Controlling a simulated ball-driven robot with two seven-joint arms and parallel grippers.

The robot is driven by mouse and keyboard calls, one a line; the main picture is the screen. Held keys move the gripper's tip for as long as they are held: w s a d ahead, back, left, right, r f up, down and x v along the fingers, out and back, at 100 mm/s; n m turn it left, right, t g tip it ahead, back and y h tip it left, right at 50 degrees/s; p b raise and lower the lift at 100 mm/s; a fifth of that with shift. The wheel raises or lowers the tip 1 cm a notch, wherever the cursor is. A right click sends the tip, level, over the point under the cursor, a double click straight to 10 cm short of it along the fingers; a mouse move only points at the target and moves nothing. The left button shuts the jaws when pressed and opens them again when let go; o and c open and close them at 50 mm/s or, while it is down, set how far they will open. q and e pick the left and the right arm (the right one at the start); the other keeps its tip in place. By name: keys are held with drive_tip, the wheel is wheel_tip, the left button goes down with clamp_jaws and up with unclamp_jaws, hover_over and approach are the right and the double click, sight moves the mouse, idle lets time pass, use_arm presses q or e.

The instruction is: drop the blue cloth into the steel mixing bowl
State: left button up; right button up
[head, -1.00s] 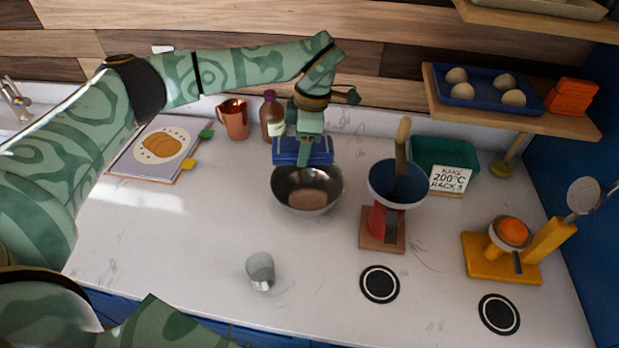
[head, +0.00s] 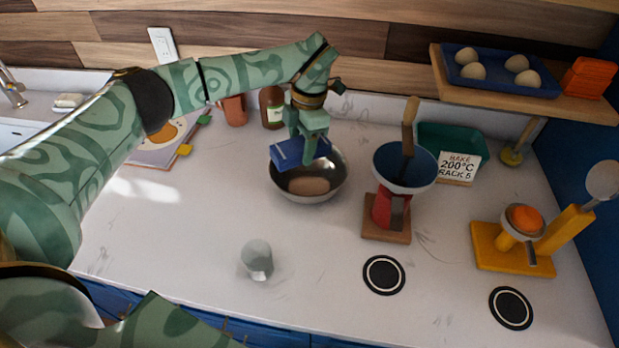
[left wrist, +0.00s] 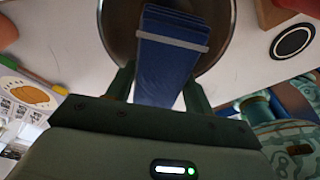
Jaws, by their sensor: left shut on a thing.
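The blue cloth (head: 299,151) is a folded dark blue bundle with a pale band around it. My left gripper (head: 307,150) is shut on it and holds it over the back left part of the steel mixing bowl (head: 335,178). In the left wrist view the cloth (left wrist: 168,70) lies between the two fingers, and the bowl's rim (left wrist: 107,35) shows behind it. The cloth hides part of the bowl. My right gripper is not in view.
A red scale with a blue pan (head: 403,168) stands right of the bowl. A brown bottle (head: 271,107) and a copper mug (head: 234,110) stand behind. The counter's front left is clear.

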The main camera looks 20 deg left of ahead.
use_arm(q)
drive_tip(key=shift+r, duration=0.1)
drive_tip(key=o, duration=1.1)
drive_tip(key=r, duration=0.5)
drive_tip(key=w+d+r+p, duration=0.1)
drive_tip(key=r, duration=0.4)
drive_tip(key=w+r, duration=0.1)
drive_tip(key=r, duration=0.5)
drive_tip(key=shift+d+p, duration=0.25)
drive_tip(key=shift+p, duration=0.15)
